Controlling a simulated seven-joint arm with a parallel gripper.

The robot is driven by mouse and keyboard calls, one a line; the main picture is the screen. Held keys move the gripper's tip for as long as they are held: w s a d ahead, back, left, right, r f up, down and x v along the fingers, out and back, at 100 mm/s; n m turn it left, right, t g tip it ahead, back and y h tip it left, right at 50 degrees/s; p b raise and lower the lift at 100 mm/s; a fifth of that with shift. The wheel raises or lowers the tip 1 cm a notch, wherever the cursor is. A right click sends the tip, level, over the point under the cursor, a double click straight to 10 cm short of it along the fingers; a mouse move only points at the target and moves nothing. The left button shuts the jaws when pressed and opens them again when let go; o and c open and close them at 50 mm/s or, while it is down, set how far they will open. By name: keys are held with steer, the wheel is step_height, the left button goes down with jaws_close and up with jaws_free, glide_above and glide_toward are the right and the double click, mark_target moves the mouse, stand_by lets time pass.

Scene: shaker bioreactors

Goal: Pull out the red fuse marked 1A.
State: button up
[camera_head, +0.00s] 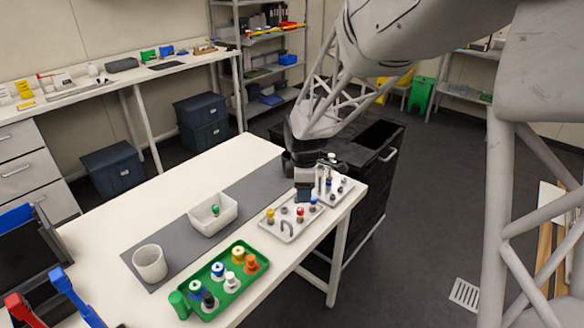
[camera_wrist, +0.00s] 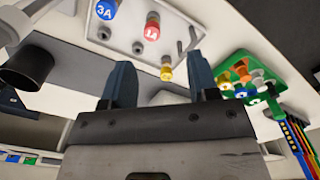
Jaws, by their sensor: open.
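The red fuse (camera_head: 300,215) stands upright in the light grey fuse panel (camera_head: 278,232) near the table's front right edge. In the wrist view the red fuse (camera_wrist: 152,32) shows a white mark on its cap that looks like 1A, seen from an angle. A yellow fuse (camera_head: 270,216) stands to its left and a blue fuse (camera_head: 313,204) to its right; in the wrist view the blue one (camera_wrist: 106,10) reads 3A. My gripper (camera_head: 304,192) is open and empty, close to the panel's right end. Its two fingers (camera_wrist: 160,66) are apart and touch no fuse.
A second grey plate (camera_head: 338,194) with metal pegs lies beside the panel, near my gripper. A green tray (camera_head: 240,292) with several coloured-cap pieces, a white bin (camera_head: 212,224) holding a green piece, and a white cup (camera_head: 150,263) stand left. The grey mat has bare room between.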

mark_target(300, 209)
steer(key=shift+w+a+f+n, duration=0.35)
steer(key=shift+w+f+n, duration=0.05)
steer(key=shift+w+f, duration=0.4)
steer(key=shift+s, duration=0.1)
steer(key=shift+f, duration=0.1)
steer(key=shift+f, duration=3.85)
jaws_close()
steer(key=shift+r, duration=1.6)
steer(key=shift+r, duration=1.25)
